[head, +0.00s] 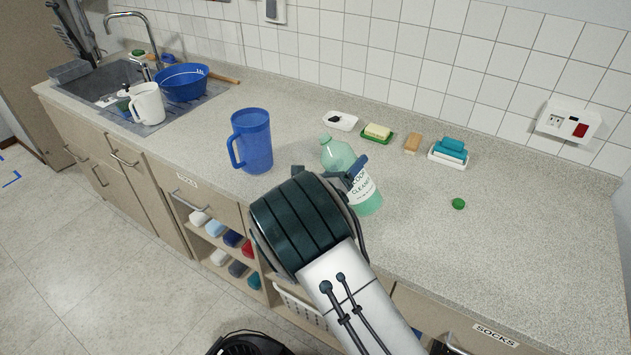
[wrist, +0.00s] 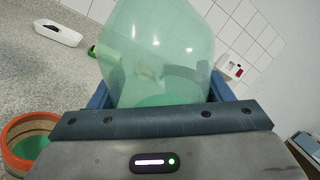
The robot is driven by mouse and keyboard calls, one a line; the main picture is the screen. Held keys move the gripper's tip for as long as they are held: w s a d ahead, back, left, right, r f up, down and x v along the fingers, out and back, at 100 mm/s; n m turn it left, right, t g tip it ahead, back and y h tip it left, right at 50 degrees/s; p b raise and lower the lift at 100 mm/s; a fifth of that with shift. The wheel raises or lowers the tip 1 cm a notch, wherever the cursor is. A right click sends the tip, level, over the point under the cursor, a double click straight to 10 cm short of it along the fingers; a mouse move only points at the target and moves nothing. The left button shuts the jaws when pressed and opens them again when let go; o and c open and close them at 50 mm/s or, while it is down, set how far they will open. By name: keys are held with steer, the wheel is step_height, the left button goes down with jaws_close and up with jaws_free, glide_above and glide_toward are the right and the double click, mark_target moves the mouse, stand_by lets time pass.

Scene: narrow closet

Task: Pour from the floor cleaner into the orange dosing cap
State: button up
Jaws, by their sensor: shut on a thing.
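The floor cleaner (head: 367,200) is a see-through green bottle with a white label. In the head view it leans, its neck up and to the left, with green liquid low inside. My gripper (head: 354,175) is shut on the bottle; in the wrist view its blue fingers lie on both sides of the bottle (wrist: 160,45). The orange dosing cap (wrist: 14,135) shows at the lower left of the wrist view, with green inside it. The cap is hidden behind my arm in the head view. The bottle's mouth is out of the wrist view, and no stream shows.
A green screw cap (head: 458,203) lies on the counter to the right. A blue pitcher (head: 256,143) stands to the left. Soap dishes (head: 448,158) line the back. A white jug (head: 149,104) and blue bowl (head: 181,83) are by the sink. The right counter is mostly clear.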

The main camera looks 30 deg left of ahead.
steer(key=shift+d+f+n+t+y, duration=0.15)
steer(key=shift+d+f+n+t, duration=0.1)
steer(key=shift+n, duration=0.45)
steer(key=shift+d+f+n+t+y, duration=0.15)
steer(key=shift+f+n, duration=0.1)
steer(key=shift+n, duration=0.45)
steer(key=shift+d+f+n+p, duration=0.25)
steer(key=shift+f+n+p, duration=0.1)
steer(key=shift+n, duration=0.25)
steer(key=shift+d+f+n+t+y, duration=0.2)
steer(key=shift+f+n+y, duration=0.4)
steer(key=shift+n, duration=0.5)
steer(key=shift+d+f+n+t+y, duration=0.1)
steer(key=shift+d+f+n+y, duration=0.2)
steer(key=shift+f+n, duration=0.65)
stand_by(3.0)
steer(key=shift+r+n, duration=0.2)
steer(key=shift+n, duration=0.35)
stand_by(0.4)
